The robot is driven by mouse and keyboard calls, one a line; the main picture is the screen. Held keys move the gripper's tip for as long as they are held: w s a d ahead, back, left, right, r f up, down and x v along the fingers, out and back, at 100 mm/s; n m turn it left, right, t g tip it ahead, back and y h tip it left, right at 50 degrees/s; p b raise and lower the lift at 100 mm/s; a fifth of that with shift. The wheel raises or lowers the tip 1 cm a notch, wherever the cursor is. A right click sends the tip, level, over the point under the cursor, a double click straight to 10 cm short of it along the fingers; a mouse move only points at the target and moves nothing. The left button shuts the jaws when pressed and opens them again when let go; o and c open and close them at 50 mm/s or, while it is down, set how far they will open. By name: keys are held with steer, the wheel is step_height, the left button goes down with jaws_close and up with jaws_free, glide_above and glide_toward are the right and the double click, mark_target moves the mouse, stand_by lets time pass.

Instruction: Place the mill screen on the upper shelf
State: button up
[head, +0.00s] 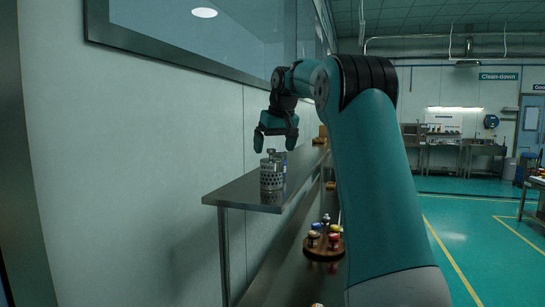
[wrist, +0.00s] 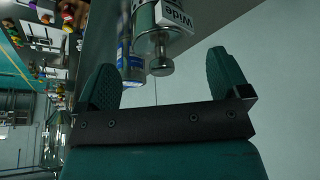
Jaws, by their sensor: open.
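The mill screen (head: 271,180), a grey perforated metal cylinder with a knob on top, stands upright on the upper shelf (head: 232,191) near its front end. My gripper (head: 275,146) is open above it, pointing down, with nothing held. In the wrist view the knob (wrist: 160,66) and part of the body with a white label reading "Wide" show between and beyond the open fingers of my gripper (wrist: 160,62). The knob appears free of both fingers. The rest of the screen is cut off in that view.
A blue-labelled container (wrist: 127,60) stands close beside the screen. A brown box (head: 323,131) is farther along the shelf. Below, a round wooden tray (head: 324,254) with several coloured pieces sits on a lower surface. The wall (head: 160,150) runs close along the left.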

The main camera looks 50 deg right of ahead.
steer(key=p+v, duration=0.3)
steer(key=v, duration=0.4)
steer(key=shift+s+r, duration=0.15)
steer(key=shift+r, duration=0.1)
steer(key=s+a+f+n+y, duration=0.1)
steer(key=a+f+n, duration=0.15)
steer(key=a, duration=0.75)
steer(key=s+a+f+n+g+y, duration=0.15)
steer(key=a+f, duration=0.25)
steer(key=a, duration=0.6)
steer(key=a+f+n+t+y, duration=0.1)
steer(key=a+f+n+y, duration=0.2)
steer(key=a, duration=0.8)
steer(key=s+a+f+n+g, duration=0.1)
steer(key=s+a+f+n, duration=0.1)
steer(key=s+a+f, duration=0.4)
steer(key=s+a+f+n+g, duration=0.2)
steer(key=s+a+f, duration=0.4)
steer(key=s, duration=0.9)
steer(key=shift+a+f+n, duration=0.4)
steer(key=shift+a, duration=0.2)
steer(key=shift+g+y, duration=0.25)
